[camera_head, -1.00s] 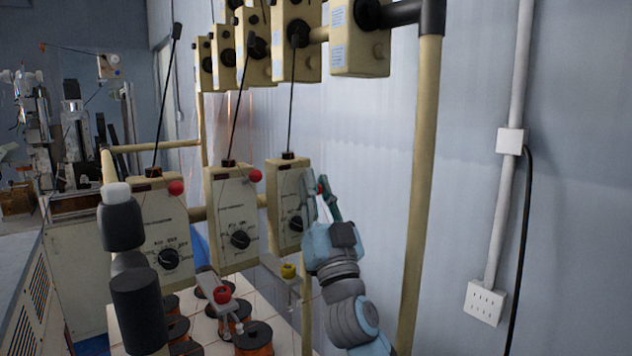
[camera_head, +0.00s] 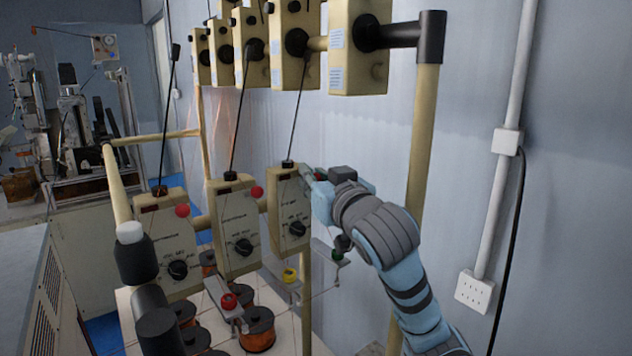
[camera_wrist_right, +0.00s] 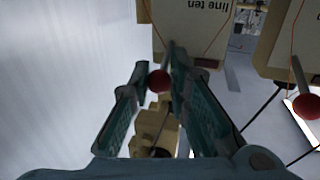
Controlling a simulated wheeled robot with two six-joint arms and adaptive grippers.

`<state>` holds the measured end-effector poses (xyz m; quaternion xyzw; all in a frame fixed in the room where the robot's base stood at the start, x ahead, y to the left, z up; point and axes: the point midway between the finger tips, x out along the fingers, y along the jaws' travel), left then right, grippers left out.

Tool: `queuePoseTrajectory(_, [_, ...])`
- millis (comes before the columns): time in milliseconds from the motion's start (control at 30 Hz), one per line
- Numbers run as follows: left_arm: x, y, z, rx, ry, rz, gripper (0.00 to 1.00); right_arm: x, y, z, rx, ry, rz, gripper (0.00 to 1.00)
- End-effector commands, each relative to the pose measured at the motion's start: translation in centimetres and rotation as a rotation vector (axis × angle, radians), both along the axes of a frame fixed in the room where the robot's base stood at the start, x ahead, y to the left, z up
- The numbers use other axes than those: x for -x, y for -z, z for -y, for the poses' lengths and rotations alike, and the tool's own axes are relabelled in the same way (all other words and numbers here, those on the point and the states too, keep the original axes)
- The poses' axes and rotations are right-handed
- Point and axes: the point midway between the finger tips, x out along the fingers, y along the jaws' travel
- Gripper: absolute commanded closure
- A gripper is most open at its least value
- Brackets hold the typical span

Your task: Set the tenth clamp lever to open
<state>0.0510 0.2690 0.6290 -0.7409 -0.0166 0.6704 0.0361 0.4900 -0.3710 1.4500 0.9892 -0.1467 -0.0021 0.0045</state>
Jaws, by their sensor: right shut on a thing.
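The box lettered "line ten" (camera_wrist_right: 195,22) shows upside down at the top of the right wrist view. It appears to be the nearest right-hand box (camera_head: 289,215) in the head view, with a black dial on its face. A red lever ball (camera_wrist_right: 158,81) lies between the fingertips of my right gripper (camera_wrist_right: 157,72), beside that box. In the head view my right gripper (camera_head: 312,176) is at the box's upper right side, and it mostly hides the ball. The right gripper is shut on this ball. My left gripper is not in view.
Neighbouring boxes (camera_head: 236,228) carry their own red lever balls (camera_head: 257,192). Thin black rods rise from the boxes. A cream post (camera_head: 425,150) stands close to my right arm. Copper spools (camera_head: 257,328) stand below. The wall on the right is bare except for a pipe and socket.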

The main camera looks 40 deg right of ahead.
Motion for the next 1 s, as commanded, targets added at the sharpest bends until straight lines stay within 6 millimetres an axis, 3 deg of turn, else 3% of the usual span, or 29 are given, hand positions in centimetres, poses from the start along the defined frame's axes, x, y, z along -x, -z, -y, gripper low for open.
queuePoseTrajectory(667, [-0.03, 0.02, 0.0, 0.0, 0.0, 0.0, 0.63, -0.22, -0.18, 0.08, -0.004, 0.003, -0.081, 1.0])
queuePoseTrajectory(700, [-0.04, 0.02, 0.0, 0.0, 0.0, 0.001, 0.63, -0.22, -0.18, 0.08, -0.004, 0.004, -0.081, 0.8])
queuePoseTrajectory(800, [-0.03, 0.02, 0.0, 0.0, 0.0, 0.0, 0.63, -0.22, -0.2, 0.07, -0.003, 0.003, -0.08, 0.64])
queuePoseTrajectory(1000, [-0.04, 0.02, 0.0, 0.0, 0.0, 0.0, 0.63, -0.21, -0.21, 0.06, -0.004, 0.003, -0.079, 0.64])
